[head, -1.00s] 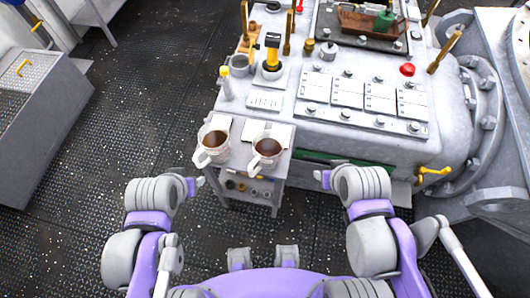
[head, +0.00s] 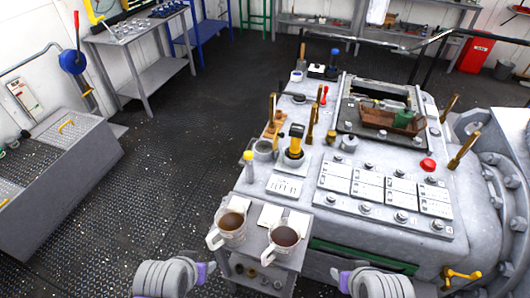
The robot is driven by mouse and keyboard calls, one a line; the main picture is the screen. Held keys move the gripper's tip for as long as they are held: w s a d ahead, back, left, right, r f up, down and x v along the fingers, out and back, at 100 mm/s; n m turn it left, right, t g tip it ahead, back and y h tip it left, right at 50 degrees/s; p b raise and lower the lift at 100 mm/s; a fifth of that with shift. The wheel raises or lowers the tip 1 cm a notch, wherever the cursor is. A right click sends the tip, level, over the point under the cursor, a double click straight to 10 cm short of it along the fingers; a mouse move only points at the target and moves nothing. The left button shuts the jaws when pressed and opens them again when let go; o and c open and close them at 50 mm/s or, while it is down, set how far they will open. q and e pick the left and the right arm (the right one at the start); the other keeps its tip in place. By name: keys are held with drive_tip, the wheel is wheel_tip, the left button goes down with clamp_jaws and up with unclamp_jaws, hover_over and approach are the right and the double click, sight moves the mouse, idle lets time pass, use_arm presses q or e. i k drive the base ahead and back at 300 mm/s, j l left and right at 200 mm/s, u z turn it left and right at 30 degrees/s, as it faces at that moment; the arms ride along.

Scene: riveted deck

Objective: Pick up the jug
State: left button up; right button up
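Two white jug-like vessels with handles and brown liquid stand upright on a small grey stand (head: 290,262). The left one (head: 225,240) has its handle to the lower left. The right one (head: 283,250) is just beside it, apart from it. I cannot tell which is the jug. My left gripper (head: 207,271) is at the bottom edge, left of and below the vessels. My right gripper (head: 338,276) is at the bottom edge, to their right. Both are small and mostly hidden by the wrists. Neither is seen touching a vessel.
Behind the stand is a large grey machine console with levers, a red button (head: 427,164) and a yellow-handled lever (head: 295,141). A yellow tap handle (head: 462,274) sticks out at right. A grey bench (head: 60,170) stands at left. Dark floor between is clear.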

sight(284, 234)
drive_tip(key=j+z, duration=0.2)
drive_tip(key=j, duration=0.35)
drive_tip(key=j+z, duration=0.2)
drive_tip(key=j, duration=0.35)
drive_tip(key=j+z, duration=0.2)
drive_tip(key=j, duration=0.35)
drive_tip(key=k+j+z, duration=0.2)
drive_tip(key=j, duration=0.35)
drive_tip(key=k+j+z, duration=0.2)
drive_tip(key=j, duration=0.3)
drive_tip(key=k, duration=0.45)
